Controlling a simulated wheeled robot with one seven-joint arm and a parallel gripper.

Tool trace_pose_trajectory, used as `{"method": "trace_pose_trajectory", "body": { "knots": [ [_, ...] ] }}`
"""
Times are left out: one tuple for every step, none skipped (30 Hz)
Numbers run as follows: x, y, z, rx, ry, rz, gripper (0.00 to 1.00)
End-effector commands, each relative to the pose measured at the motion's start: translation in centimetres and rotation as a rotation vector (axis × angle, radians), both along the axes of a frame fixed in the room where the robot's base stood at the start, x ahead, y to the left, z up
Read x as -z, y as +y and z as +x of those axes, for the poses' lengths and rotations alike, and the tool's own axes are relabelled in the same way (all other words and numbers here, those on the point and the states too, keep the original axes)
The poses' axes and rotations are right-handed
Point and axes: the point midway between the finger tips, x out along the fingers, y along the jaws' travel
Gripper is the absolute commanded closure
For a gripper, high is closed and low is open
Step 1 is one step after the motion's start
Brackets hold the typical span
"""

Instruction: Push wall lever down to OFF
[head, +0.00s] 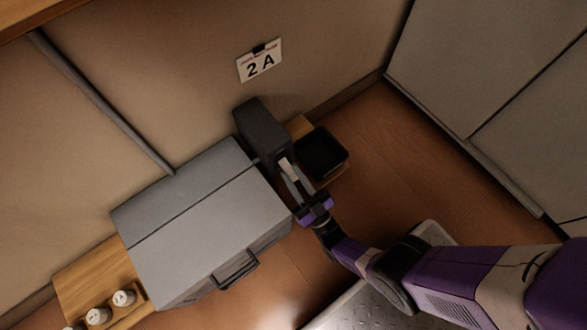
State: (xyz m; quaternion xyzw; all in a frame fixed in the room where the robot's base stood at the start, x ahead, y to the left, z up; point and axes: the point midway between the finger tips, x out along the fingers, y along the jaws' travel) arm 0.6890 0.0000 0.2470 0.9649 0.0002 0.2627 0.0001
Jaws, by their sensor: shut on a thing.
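A dark grey switch box (262,135) is fixed to the beige wall, just right of a large grey metal case. A light-coloured lever (288,170) shows at the front of the box, close to my gripper's fingers. My gripper (297,189), purple and black, reaches in from the lower right and is shut on the lever. The fingers partly cover the lever, so its exact angle is hard to tell. No OFF marking is readable in this view.
The grey case (190,225) with a front handle stands directly left of my gripper on a wooden bench (75,284) holding white-capped items (97,315). A black open tray (321,152) is close at the right. A "2 A" sign (260,61) hangs above. Grey panels (480,65) bound the right.

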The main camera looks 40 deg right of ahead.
Motion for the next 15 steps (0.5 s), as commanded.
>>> {"method": "trace_pose_trajectory", "body": {
  "knots": [
    [-0.17,0.33,-0.30,-0.010,-0.008,-0.002,1.00],
    [-0.18,0.33,-0.30,-0.010,-0.008,-0.002,1.00],
    [-0.18,0.33,-0.31,-0.010,-0.008,-0.002,1.00],
    [-0.18,0.32,-0.31,-0.010,-0.008,-0.002,1.00],
    [-0.18,0.32,-0.32,-0.010,-0.008,-0.002,1.00],
    [-0.18,0.32,-0.32,-0.010,-0.008,-0.002,1.00],
    [-0.18,0.31,-0.33,-0.009,-0.008,-0.002,1.00],
    [-0.18,0.31,-0.33,-0.009,-0.008,-0.002,0.73],
    [-0.17,0.29,-0.32,-0.009,-0.007,-0.002,0.65],
    [-0.17,0.27,-0.31,-0.008,-0.007,-0.001,0.59],
    [-0.16,0.24,-0.28,-0.007,-0.007,-0.002,0.56],
    [-0.16,0.20,-0.26,-0.006,-0.007,-0.001,0.56],
    [-0.16,0.18,-0.24,-0.005,-0.006,-0.001,0.56],
    [-0.15,0.15,-0.23,-0.005,-0.006,-0.001,0.56],
    [-0.15,0.13,-0.20,-0.004,-0.006,-0.001,0.56]
  ]
}}
